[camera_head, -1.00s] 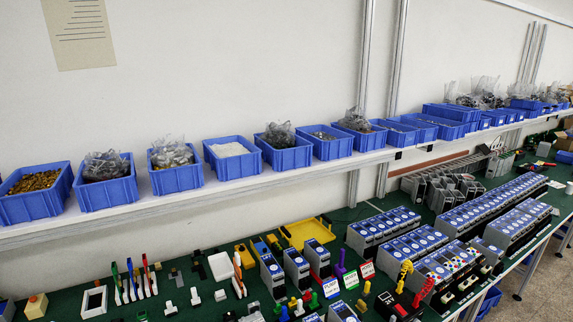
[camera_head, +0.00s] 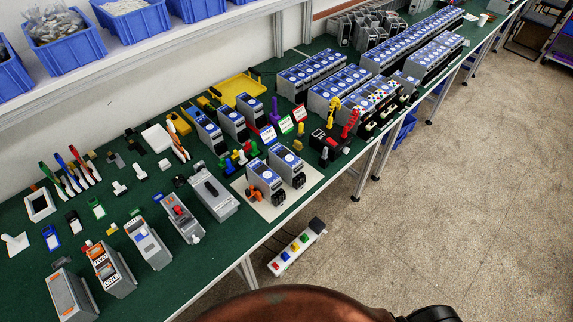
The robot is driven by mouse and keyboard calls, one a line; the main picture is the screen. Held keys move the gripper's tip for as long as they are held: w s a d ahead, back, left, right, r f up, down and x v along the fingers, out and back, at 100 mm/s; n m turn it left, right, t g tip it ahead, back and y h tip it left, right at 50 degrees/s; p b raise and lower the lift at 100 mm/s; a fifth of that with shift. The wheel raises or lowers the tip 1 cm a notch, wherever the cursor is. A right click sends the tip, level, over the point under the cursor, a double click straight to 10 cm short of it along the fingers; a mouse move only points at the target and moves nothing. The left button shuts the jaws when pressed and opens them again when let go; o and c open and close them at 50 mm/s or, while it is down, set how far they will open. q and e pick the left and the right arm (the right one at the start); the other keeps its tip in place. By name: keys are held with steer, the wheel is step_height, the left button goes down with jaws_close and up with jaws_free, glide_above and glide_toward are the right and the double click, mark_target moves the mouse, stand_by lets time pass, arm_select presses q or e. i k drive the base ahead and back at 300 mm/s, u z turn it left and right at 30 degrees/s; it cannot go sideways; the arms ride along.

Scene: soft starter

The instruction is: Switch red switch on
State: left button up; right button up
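A white power strip (camera_head: 289,254) lies below the table's front edge, apparently on the floor. It carries a row of coloured switches: a red switch (camera_head: 275,265) at the near left end, then blue (camera_head: 284,257), yellow (camera_head: 294,246) and green (camera_head: 304,238). A black block (camera_head: 317,225) sits at its far right end. Whether the red switch is on or off is too small to tell. A grey device (camera_head: 183,221) on the table also has a red part on its face. Neither of my grippers is in view.
The green-topped table (camera_head: 215,240) runs diagonally, crowded with grey and blue devices and small coloured parts. Table legs (camera_head: 367,168) stand near the strip. A shelf with blue bins (camera_head: 131,20) is at upper left. The concrete floor (camera_head: 450,200) to the right is largely clear.

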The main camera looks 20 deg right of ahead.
mark_target(331, 141)
steer(key=k, duration=0.55)
steer(key=z, duration=1)
steer(key=i, duration=1.65)
steer(key=u, duration=0.9)
